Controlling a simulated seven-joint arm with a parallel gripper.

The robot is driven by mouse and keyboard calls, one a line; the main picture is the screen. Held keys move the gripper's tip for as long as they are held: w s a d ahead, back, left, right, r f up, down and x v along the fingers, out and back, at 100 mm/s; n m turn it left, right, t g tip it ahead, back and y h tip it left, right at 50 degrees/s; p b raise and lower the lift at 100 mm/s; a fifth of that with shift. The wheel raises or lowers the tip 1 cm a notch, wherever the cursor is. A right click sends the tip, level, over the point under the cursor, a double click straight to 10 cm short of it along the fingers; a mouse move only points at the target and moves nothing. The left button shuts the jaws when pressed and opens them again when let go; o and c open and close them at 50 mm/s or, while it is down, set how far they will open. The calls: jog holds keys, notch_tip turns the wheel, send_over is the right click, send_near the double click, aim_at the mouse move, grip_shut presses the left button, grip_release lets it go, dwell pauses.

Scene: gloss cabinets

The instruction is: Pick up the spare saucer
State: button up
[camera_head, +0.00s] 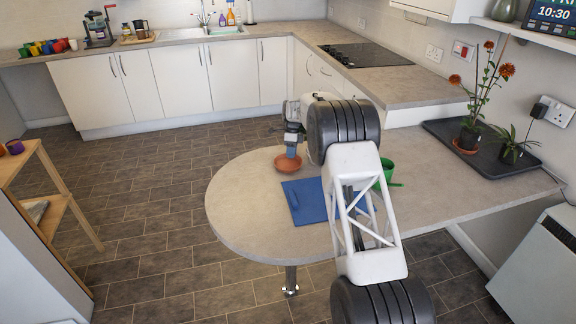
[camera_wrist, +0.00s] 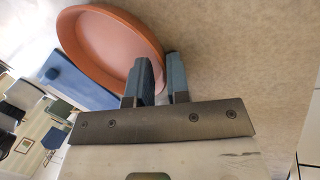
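The spare saucer (camera_head: 287,165) is a round terracotta dish with nothing in it, near the far edge of the rounded grey worktop (camera_head: 240,205). It fills the upper left of the wrist view (camera_wrist: 108,40), with its inside showing. My gripper (camera_head: 291,150) points down at it. In the wrist view my gripper (camera_wrist: 160,75) has a narrow gap between its two blue-grey fingers. The left finger lies over the saucer's inside and the right finger is just outside its rim. I cannot tell whether they press on the rim or whether the saucer is off the worktop.
A blue mat (camera_head: 307,206) lies in front of the saucer. A green can (camera_head: 386,172) stands behind my arm. A black tray (camera_head: 490,160) at the right holds a flowering plant in a pot on another saucer, and a smaller plant. The worktop's left end is clear.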

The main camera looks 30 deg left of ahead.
grip_shut()
jog(key=shift+r, duration=0.15)
jog(key=shift+r, duration=1.5)
jog(key=shift+s+d+r, duration=0.1)
jog(key=shift+r, duration=0.05)
jog(key=r, duration=0.1)
send_over(298, 180)
jog(key=shift+r, duration=0.2)
dwell(0.6)
